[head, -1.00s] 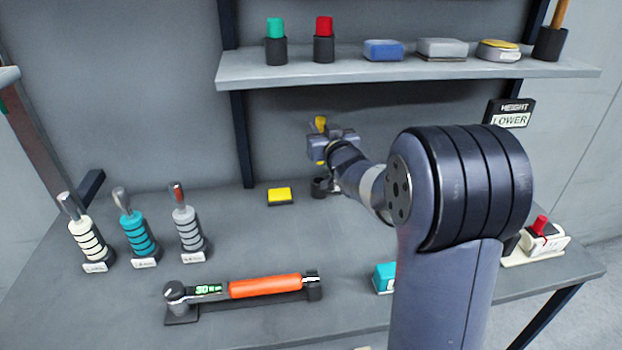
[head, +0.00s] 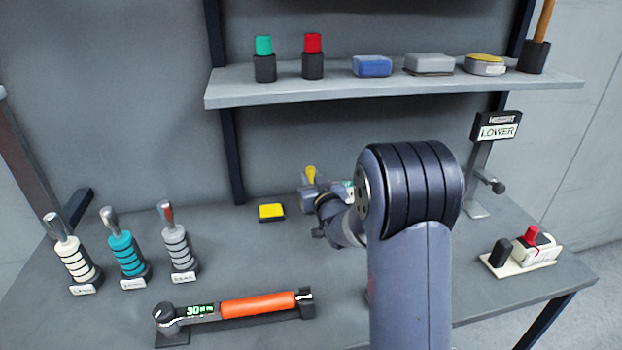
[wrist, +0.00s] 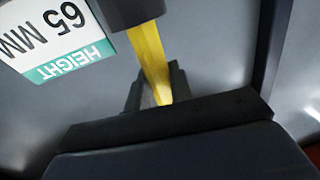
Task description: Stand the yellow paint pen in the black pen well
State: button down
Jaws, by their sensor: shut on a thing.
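The yellow paint pen (wrist: 152,58) is held between the two fingers of my gripper (wrist: 156,88) in the wrist view. In the head view its yellow top (head: 310,173) sticks up above my gripper (head: 311,188), which is low over the back of the bench. A black block (wrist: 130,8), apparently the pen well, meets the far end of the pen at the top of the wrist view. I cannot tell whether the pen is inside it or only overlaps it. In the head view the well is hidden behind my gripper and arm.
A white and teal HEIGHT 65 MM label (wrist: 58,38) lies beside the black block. A yellow pad (head: 271,212) sits left of my gripper. A shelf (head: 400,88) hangs above.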

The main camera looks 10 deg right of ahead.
aim_at(311, 169)
jog(key=shift+f, duration=0.2)
jog(key=c, duration=1.3)
grip_release()
jog(key=shift+r, duration=0.1)
jog(key=shift+o, duration=0.2)
jog(key=shift+r, duration=0.1)
jog(key=s+d+b, duration=0.1)
jog(key=s+b, duration=0.1)
jog(key=s, duration=1)
jog(key=shift+d, duration=0.25)
jog(key=shift+w, duration=0.15)
jog(key=w, duration=0.4)
jog(key=w+a+p, duration=0.1)
jog(key=w, duration=0.7)
jog(key=shift+a+f, duration=0.25)
jog(key=shift+f, duration=0.1)
jog(key=shift+s+r+p, duration=0.1)
jog(key=shift+r+p, duration=0.35)
jog(key=shift+r, duration=1.4)
